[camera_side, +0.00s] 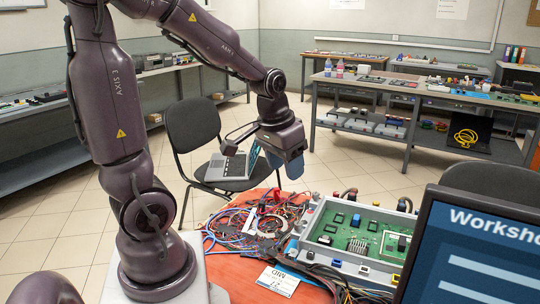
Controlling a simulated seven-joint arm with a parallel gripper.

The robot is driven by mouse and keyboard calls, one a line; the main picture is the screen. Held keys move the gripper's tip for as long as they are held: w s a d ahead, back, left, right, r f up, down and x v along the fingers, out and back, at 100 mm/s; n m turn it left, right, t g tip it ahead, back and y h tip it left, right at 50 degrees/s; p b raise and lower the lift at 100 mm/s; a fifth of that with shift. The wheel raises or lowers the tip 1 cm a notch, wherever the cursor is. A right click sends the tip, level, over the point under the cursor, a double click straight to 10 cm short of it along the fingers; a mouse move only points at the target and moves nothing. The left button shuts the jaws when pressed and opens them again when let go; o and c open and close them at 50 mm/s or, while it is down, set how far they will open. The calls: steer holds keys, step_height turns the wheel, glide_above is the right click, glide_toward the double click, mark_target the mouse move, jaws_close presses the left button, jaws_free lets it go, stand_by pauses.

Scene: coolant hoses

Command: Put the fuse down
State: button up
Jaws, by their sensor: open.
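My gripper (275,164) hangs from the wrist above the back of the red-topped table (235,278). Its light blue fingers are apart, and I see nothing held between them. I cannot pick out a fuse for sure; small parts on the table are too small to tell. An open grey housing with a green circuit board (375,238) sits on the table, below and to the right of my gripper. A tangle of coloured wires (245,225) lies to the left of the housing.
A white card (278,281) lies at the table's front. A monitor (480,250) blocks the lower right. A black chair (194,125) with a grey device (228,166) stands behind the table. Benches with equipment (430,95) line the back. Air above the housing is clear.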

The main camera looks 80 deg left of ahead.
steer(key=s+d+r+m+t, duration=0.1)
steer(key=s+d+r+m, duration=0.1)
steer(key=d, duration=0.4)
steer(key=s+d+r+m+t+h, duration=0.1)
steer(key=s+d+r+m+t, duration=0.1)
steer(key=d+r, duration=0.4)
steer(key=shift+s+m, duration=0.3)
steer(key=shift+s, duration=0.6)
steer(key=shift+a+r, duration=0.1)
